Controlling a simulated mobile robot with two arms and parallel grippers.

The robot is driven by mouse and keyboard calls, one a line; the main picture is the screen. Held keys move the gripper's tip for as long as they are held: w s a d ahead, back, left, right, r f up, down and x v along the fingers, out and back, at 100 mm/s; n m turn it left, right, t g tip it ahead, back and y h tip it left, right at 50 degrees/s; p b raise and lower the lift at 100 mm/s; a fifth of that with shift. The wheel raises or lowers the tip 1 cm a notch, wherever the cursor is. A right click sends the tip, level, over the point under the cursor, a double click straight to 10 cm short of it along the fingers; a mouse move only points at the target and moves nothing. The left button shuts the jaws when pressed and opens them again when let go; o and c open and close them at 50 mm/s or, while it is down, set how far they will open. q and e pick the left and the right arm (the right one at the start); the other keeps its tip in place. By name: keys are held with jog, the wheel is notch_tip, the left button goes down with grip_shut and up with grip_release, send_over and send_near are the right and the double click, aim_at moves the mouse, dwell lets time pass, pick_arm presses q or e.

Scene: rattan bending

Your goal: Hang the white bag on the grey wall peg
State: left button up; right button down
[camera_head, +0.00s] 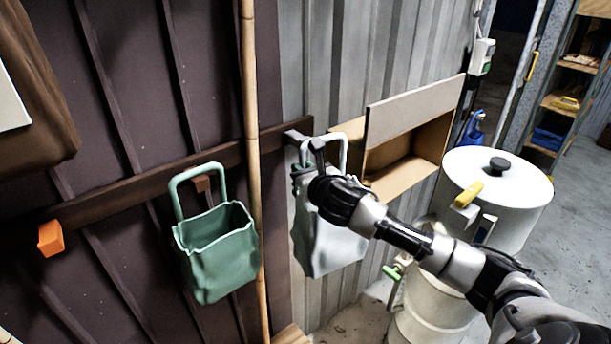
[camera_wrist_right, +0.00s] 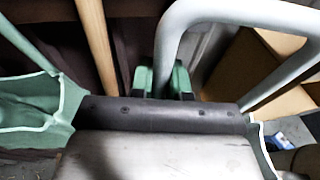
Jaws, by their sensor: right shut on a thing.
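The white bag (camera_head: 325,246) hangs upright in front of the corrugated wall, its looped handle at the top. Its pale handle (camera_wrist_right: 218,12) arches across the right wrist view. My right gripper (camera_head: 299,174) is shut on the left side of this handle; the gripper (camera_wrist_right: 165,82) also shows in the right wrist view. A dark grey piece, apparently the grey wall peg (camera_head: 317,146), appears inside the handle loop in the head view. Whether the handle rests on it I cannot tell. The gripper and wrist hide part of the bag's top. My left gripper is not in view.
A green bag (camera_head: 217,252) hangs from a brown peg (camera_head: 202,183) on the wall rail (camera_head: 130,197). An orange peg (camera_head: 50,238) at the left is bare. A bamboo pole (camera_head: 250,110) stands between the bags. An open wooden box (camera_head: 413,170) and white drum (camera_head: 505,195) are at the right.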

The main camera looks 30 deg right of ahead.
jog(key=w+b, duration=0.1)
jog(key=w, duration=0.2)
jog(key=w+a+f+b, duration=0.1)
jog(key=w, duration=0.2)
jog(key=w+b, duration=0.1)
jog(key=w, duration=0.2)
jog(key=shift+a+f, duration=0.15)
jog(key=shift+f, duration=0.35)
jog(key=shift+f, duration=0.1)
dwell(0.4)
jog(key=c, duration=1)
grip_release()
jog(key=shift+s, duration=0.1)
